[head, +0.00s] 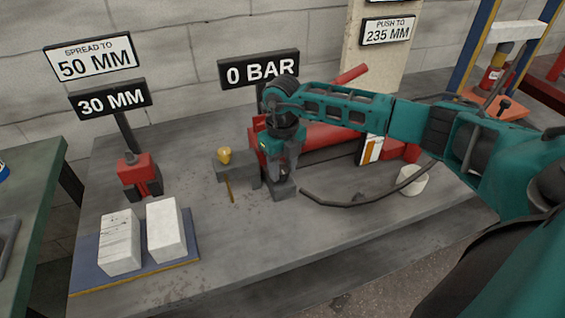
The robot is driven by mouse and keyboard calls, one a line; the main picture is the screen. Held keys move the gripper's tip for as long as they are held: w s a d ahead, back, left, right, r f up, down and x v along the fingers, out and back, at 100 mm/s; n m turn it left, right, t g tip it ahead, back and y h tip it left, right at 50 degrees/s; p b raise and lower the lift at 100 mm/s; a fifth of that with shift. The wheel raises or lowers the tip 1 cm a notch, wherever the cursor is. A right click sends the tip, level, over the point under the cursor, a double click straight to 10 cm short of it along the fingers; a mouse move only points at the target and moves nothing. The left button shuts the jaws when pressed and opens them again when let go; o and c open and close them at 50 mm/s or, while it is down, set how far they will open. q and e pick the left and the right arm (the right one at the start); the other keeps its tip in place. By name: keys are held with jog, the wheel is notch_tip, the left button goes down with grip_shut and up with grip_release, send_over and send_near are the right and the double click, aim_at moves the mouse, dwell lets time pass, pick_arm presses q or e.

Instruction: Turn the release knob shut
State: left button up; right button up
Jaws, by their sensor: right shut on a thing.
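The red hand pump (318,135) lies on the bench with a raised red handle (351,74). My right gripper (282,176) points down at the pump's left end, above a small dark grey block (281,191). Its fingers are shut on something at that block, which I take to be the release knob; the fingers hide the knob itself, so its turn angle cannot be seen. The sign behind reads 0 BAR (258,69). My left gripper is not in view.
A brass fitting (224,156) tops a grey block left of the gripper. A red spreader (137,174) stands further left, under a 30 MM sign (110,100). Two white blocks (167,230) sit on a blue mat (88,262). A black hose (350,204) runs right. The front middle bench is clear.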

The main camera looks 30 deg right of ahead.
aim_at(282, 170)
jog(key=shift+m, duration=0.4)
jog(key=o, duration=1.1)
jog(key=shift+c, duration=0.2)
notch_tip(282, 170, up, 13)
jog(key=p, duration=0.1)
